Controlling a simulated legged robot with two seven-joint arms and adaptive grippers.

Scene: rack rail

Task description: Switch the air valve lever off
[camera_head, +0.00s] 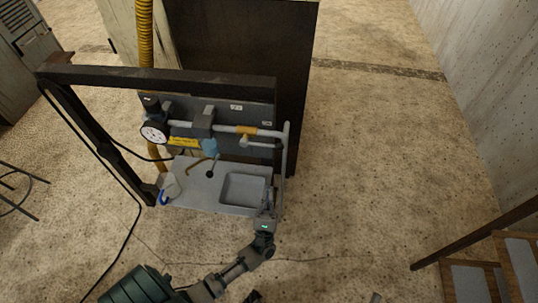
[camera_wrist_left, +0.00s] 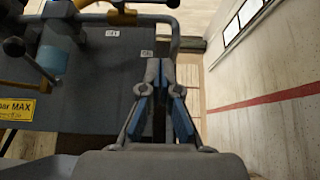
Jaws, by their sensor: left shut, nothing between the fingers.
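A grey pipe (camera_head: 225,128) runs across the dark panel (camera_head: 262,114) of the rack. An orange valve part (camera_head: 246,131) sits on the pipe, with a short pale stub below it. At the top of the left wrist view a grey rod with a dark ball end (camera_wrist_left: 172,3) shows beside orange parts (camera_wrist_left: 121,17); I cannot tell surely which is the air valve lever. My left gripper (camera_head: 266,192) is shut and empty at the tray's right front corner. In the left wrist view its fingertips (camera_wrist_left: 159,66) meet near the panel's right edge, below the ball. My right gripper is out of view.
A grey tray (camera_head: 228,208) lies below. A bent upright pipe (camera_head: 285,150) borders the right; clear floor lies beyond it.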

